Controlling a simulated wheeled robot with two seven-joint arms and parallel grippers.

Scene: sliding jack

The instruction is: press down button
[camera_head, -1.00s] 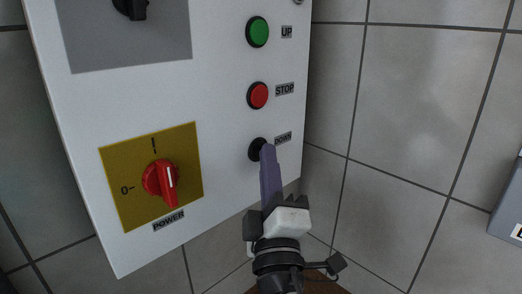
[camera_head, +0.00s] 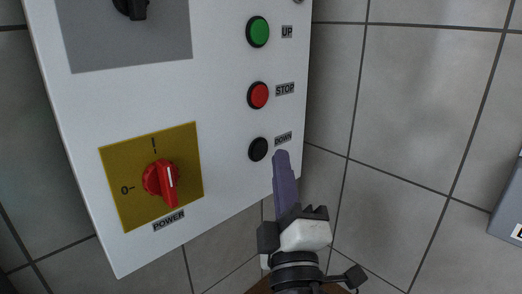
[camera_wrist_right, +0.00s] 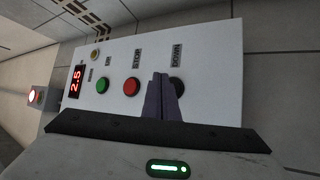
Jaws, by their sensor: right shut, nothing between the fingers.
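The black DOWN button (camera_head: 258,149) is the lowest of three round buttons on the white control panel (camera_head: 225,180). In the right wrist view the DOWN button (camera_wrist_right: 177,87) is partly hidden behind the fingers. My right gripper (camera_head: 281,156) is shut and empty, its purple fingers pressed together. In the head view its tips are just to the right of the DOWN button and a little below the DOWN label (camera_head: 283,139); the whole button face shows. In the right wrist view the shut fingers (camera_wrist_right: 161,78) point toward the panel. My left gripper is not in view.
Above are the red STOP button (camera_head: 258,95) and the green UP button (camera_head: 258,32). A red POWER knob (camera_head: 160,182) is on a yellow plate at lower left. The right wrist view shows a red display (camera_wrist_right: 76,82) reading 2.5. Tiled wall (camera_head: 410,120) lies to the right.

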